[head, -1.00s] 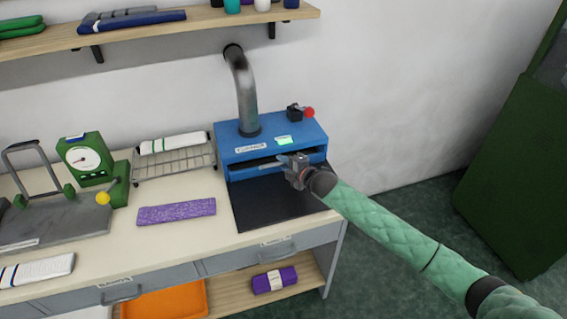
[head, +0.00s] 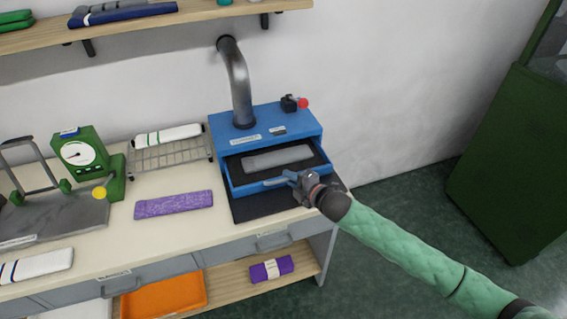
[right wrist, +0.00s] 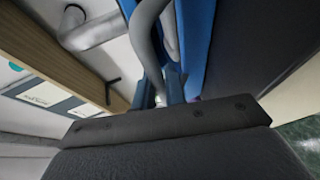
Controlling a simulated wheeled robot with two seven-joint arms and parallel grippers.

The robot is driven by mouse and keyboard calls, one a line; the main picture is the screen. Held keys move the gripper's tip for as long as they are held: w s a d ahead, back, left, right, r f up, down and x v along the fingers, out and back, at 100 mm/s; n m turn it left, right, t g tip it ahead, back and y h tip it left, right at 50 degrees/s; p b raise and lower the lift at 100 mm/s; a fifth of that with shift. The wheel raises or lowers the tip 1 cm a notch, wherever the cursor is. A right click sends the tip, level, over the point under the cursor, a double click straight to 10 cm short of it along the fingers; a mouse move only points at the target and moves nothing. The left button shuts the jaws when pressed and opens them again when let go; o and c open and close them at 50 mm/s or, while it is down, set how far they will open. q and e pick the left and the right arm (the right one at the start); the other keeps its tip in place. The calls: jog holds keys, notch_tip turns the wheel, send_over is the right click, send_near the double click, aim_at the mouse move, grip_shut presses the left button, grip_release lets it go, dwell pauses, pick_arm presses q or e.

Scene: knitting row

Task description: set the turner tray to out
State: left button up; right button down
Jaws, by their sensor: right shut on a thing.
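The turner is a blue box (head: 262,124) on the right end of the bench, with a metal pipe rising from it to the wall. Its blue tray (head: 240,177) is slid out at the front, with a grey folded piece (head: 277,158) lying in it. My right gripper (head: 291,178) is shut on the tray's front handle (head: 272,182). In the right wrist view the grey handle (right wrist: 150,40) runs up from the jaws. My left gripper is not in view.
A black mat (head: 262,208) lies under the tray. A purple cloth (head: 173,204), a wire rack (head: 169,155) and a green dial gauge (head: 80,152) stand to the left. A shelf (head: 150,29) is above. A green cabinet (head: 520,165) stands at the right.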

jog(key=s+d, duration=0.2)
jog(key=s, duration=0.7)
jog(key=shift+d+f, duration=0.15)
jog(key=shift+d, duration=0.2)
jog(key=c, duration=1.5)
grip_release()
jog(key=shift+d, duration=0.1)
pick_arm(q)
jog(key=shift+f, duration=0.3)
pick_arm(e)
jog(key=shift+o, duration=0.2)
jog(key=shift+s, duration=0.1)
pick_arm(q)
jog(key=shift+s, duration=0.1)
